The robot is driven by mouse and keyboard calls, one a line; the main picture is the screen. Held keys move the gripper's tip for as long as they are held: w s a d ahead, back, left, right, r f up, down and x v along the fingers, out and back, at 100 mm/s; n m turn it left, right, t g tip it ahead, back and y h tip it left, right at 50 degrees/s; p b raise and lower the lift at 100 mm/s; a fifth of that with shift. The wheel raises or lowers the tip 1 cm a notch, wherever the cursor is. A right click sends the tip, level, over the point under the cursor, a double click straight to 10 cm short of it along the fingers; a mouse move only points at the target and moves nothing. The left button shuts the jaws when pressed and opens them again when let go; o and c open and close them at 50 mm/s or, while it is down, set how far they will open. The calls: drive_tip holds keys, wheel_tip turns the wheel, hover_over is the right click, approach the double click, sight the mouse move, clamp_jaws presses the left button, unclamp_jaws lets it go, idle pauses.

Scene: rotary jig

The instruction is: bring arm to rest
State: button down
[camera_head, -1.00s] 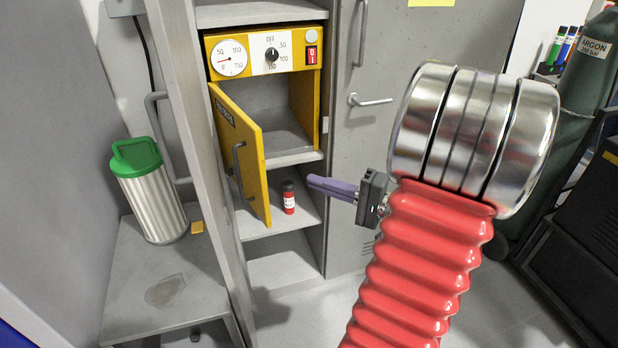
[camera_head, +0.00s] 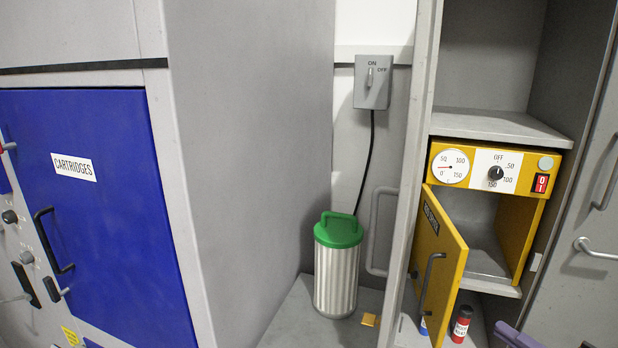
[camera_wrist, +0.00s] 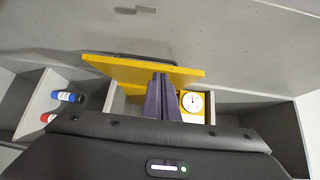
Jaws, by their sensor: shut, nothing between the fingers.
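My gripper shows in the wrist view (camera_wrist: 163,90) as two purple fingers pressed together, empty, in front of the yellow oven. In the head view, only a purple piece of it (camera_head: 516,337) shows at the bottom edge, right of the red bottle; the rest of my arm is out of frame. The yellow oven (camera_head: 478,170) stands in the grey cabinet with its door (camera_head: 440,262) swung open and its chamber empty as far as I see. The oven door also shows in the wrist view (camera_wrist: 145,70), just beyond the fingers.
A red bottle (camera_head: 461,324) and a partly hidden blue bottle (camera_head: 424,325) stand on the shelf below the oven. A green-lidded canister (camera_head: 337,272) stands left of the cabinet, beside a small orange piece (camera_head: 370,320). A blue CARTRIDGES door (camera_head: 95,215) is at left.

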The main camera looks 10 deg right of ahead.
drive_tip(key=s+a+f+n+g+h, duration=0.1)
drive_tip(key=s+a+f+n+g, duration=0.15)
drive_tip(key=a+n+g, duration=0.7)
drive_tip(key=s+a+f+n+g+h, duration=0.1)
drive_tip(key=s+a+g, duration=0.3)
drive_tip(key=a, duration=1.3)
drive_tip(key=shift+w+a+r+n+t+h, duration=0.25)
drive_tip(key=shift+r+n+t+h, duration=0.25)
drive_tip(key=shift+r+h, duration=0.3)
drive_tip(key=shift+w+a+r+n+t+h, duration=0.1)
drive_tip(key=shift+w+r+n+t+h, duration=0.1)
drive_tip(key=shift+r+n+t+h, duration=0.4)
drive_tip(key=shift+w+a+r+n+t+h, duration=0.25)
drive_tip(key=shift+r+n+h, duration=0.3)
drive_tip(key=shift+r+h, duration=0.35)
drive_tip(key=shift+r, duration=0.1)
